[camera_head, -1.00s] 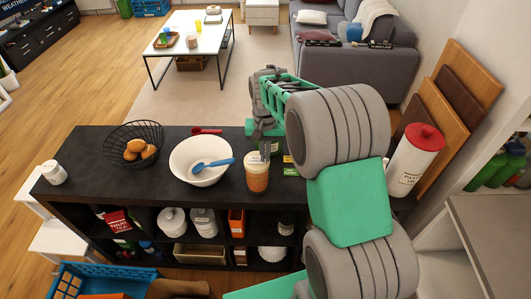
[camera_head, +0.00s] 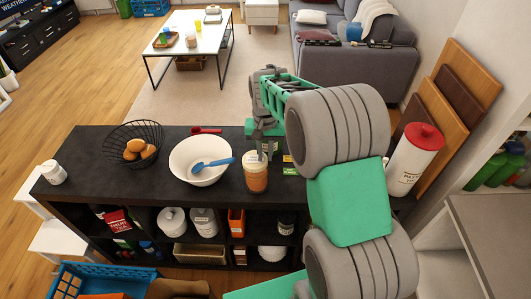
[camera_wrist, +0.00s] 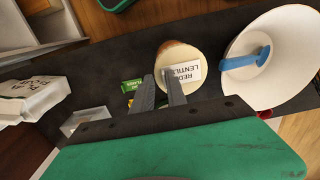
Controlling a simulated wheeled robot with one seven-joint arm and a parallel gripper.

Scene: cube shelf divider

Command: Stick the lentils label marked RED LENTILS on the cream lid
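The jar with orange contents (camera_head: 257,180) stands on the black shelf top, right of the white bowl. Its cream lid (camera_wrist: 177,53) faces up in the wrist view. The white label marked RED LENTILS (camera_wrist: 186,73) appears flat against the lid, near its edge. My gripper (camera_wrist: 159,74) is at the lid's edge, with a gap between its two fingers. One fingertip is beside or over the label's edge; I cannot tell whether it touches. In the head view my gripper (camera_head: 264,150) is just above the jar and hides part of the lid.
The white bowl (camera_head: 186,158) with a blue spoon (camera_head: 214,163) stands close left of the jar. Small green and yellow labels (camera_head: 290,171) lie to its right. A wire basket (camera_head: 119,135) and a red-lidded canister (camera_head: 411,165) stand farther out.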

